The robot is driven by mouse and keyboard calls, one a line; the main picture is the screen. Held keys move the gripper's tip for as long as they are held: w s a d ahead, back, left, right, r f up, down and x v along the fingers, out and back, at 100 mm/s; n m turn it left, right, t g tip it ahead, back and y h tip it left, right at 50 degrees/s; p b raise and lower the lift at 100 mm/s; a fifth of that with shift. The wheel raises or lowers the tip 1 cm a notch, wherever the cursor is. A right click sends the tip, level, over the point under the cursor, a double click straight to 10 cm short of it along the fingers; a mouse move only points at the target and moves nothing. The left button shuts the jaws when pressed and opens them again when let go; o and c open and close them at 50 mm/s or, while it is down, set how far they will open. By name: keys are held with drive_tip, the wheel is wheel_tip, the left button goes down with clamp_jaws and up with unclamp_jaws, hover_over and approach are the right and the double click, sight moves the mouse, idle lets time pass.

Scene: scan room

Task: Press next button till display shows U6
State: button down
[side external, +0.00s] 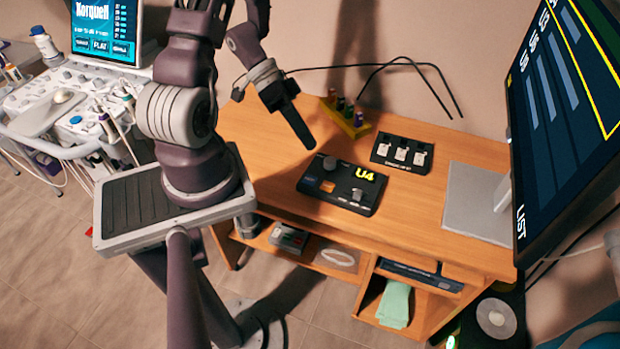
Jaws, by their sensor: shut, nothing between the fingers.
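A black control box (318,181) lies on the wooden desk. Its small display (364,174) shows "U4" in yellow. A round grey knob (330,163) stands at its back left, an orange-and-blue patch (327,187) is on its left part, and a pale raised piece (357,194) sits near its front right. I cannot tell which of these is the next button. My gripper (309,144) is shut and empty, pointing down and to the right. In the picture its tip is just above and left of the box; it appears apart from the box.
A black panel with three pale switches (402,154) and a yellow rack of small bottles (346,118) stand behind the box. A large monitor (560,110) on a grey base (475,205) stands at right. An ultrasound console (60,110) is at left. The desk's front left is clear.

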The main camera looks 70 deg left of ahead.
sight(306, 177)
drive_tip(key=shift+f, duration=0.1)
drive_tip(key=shift+f, duration=4.3)
drive_tip(key=shift+f, duration=0.1)
drive_tip(key=shift+f, duration=0.3)
drive_tip(key=shift+f, duration=0.45)
drive_tip(key=shift+r, duration=0.85)
